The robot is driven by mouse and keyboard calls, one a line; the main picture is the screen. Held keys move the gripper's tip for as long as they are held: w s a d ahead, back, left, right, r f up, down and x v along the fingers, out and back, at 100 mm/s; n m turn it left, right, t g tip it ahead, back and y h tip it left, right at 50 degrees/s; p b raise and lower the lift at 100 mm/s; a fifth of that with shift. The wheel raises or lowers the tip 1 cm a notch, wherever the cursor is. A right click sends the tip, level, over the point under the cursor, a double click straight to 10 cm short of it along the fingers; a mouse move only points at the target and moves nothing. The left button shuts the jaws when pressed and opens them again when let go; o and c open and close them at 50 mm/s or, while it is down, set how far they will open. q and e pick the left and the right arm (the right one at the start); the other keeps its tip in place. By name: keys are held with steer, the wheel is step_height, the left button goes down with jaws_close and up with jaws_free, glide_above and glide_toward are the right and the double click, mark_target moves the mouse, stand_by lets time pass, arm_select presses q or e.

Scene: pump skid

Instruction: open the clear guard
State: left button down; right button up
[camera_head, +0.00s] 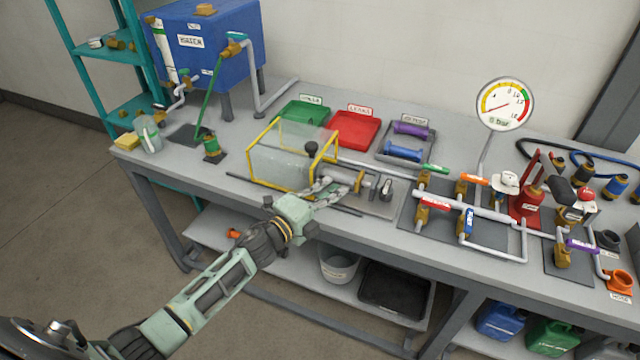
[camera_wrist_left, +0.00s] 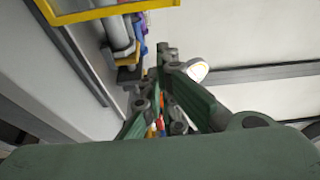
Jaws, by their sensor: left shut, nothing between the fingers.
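The clear guard (camera_head: 282,168) is a see-through box with a yellow-edged frame, sitting down on the bench at its middle front. A black knob (camera_head: 311,148) shows at its upper right. My left gripper (camera_head: 350,182) is shut and empty, just right of the guard's front right corner, low over the bench and in front of the pump parts. I cannot tell whether it touches anything. In the left wrist view the shut fingers (camera_wrist_left: 165,52) point away from the camera, and a yellow edge of the guard (camera_wrist_left: 100,10) shows at the top left. My right gripper is out of view.
Behind the guard lie a green tray (camera_head: 303,112), a red tray (camera_head: 354,130) and a grey tray with purple and blue parts. Pipes and valves (camera_head: 470,212) stand to the right. A blue tank (camera_head: 205,60) stands at the left. The bench's front edge runs below my arm.

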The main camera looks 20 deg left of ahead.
mark_target(299, 172)
arm_select(q)
steer(key=a+b, duration=0.2)
steer(key=a, duration=0.9)
steer(key=shift+a, duration=0.3)
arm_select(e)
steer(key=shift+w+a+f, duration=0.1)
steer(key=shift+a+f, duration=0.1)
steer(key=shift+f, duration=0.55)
arm_select(q)
steer(key=shift+d, duration=0.1)
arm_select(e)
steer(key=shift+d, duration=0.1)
